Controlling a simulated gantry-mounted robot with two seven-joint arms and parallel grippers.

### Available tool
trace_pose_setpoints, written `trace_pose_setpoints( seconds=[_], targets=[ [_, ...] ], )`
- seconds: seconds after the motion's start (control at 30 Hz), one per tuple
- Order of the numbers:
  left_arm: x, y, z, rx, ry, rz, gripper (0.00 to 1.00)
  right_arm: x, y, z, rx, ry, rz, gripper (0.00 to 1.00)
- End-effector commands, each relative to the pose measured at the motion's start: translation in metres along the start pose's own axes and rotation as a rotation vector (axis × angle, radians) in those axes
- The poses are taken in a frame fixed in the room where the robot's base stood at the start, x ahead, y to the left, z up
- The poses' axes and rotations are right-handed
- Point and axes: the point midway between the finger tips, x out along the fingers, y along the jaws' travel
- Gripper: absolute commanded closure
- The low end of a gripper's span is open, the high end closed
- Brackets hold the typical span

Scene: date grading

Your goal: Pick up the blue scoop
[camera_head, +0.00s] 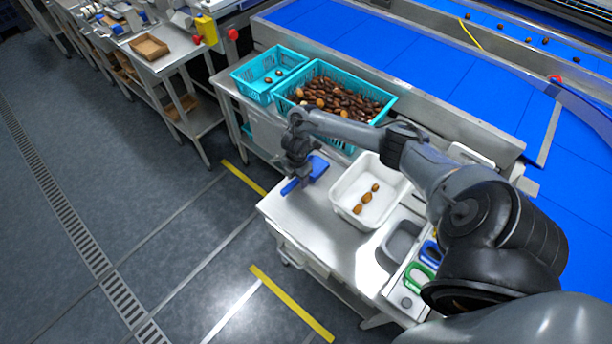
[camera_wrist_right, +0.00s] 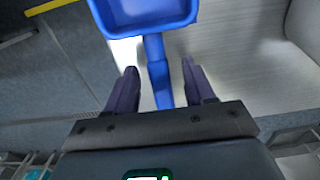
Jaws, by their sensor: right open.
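The blue scoop (camera_head: 318,167) lies on the steel table at its left end, partly hidden by my right gripper in the head view. In the right wrist view the scoop (camera_wrist_right: 144,14) has its bowl at the top and its handle pointing down between my fingers. My right gripper (camera_head: 298,172) is over the scoop; in the wrist view the gripper (camera_wrist_right: 160,80) is open, with one finger on each side of the handle and visible gaps. My left gripper is not in view.
A white tub (camera_head: 345,207) with a few dates stands right of the scoop. A teal crate (camera_head: 390,101) full of dates and a smaller teal basket (camera_head: 240,79) stand behind. A grey tray (camera_head: 385,262) sits nearer. The table's front edge is close to the scoop.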

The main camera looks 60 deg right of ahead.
Motion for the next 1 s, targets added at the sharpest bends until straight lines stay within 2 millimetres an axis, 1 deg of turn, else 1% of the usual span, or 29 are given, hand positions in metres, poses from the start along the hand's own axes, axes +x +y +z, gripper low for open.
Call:
trace_pose_setpoints(
  seconds=[0.03, 0.13, 0.4, 0.43, 0.77, 1.0],
  targets=[
    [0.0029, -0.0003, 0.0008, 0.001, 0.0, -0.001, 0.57, 0.0077, -0.0006, 0.0001, 0.002, 0.0, -0.002, 0.47],
    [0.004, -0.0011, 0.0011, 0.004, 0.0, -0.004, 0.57, 0.014, -0.0001, 0.0005, 0.001, -0.001, 0.0, 0.47],
    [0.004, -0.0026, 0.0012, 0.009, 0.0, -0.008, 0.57, 0.0161, -0.0001, 0.0006, 0.0, -0.001, 0.0, 0.47],
    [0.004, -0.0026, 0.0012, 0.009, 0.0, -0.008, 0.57, 0.0161, -0.0001, 0.0006, 0.0, -0.001, 0.0, 0.48],
    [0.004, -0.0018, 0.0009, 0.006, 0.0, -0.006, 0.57, 0.0159, 0.0, 0.0006, 0.0, -0.001, 0.0, 0.99],
    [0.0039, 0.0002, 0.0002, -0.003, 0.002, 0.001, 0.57, 0.0154, 0.0003, 0.0007, 0.0, -0.001, 0.001, 1.0]
  ],
)
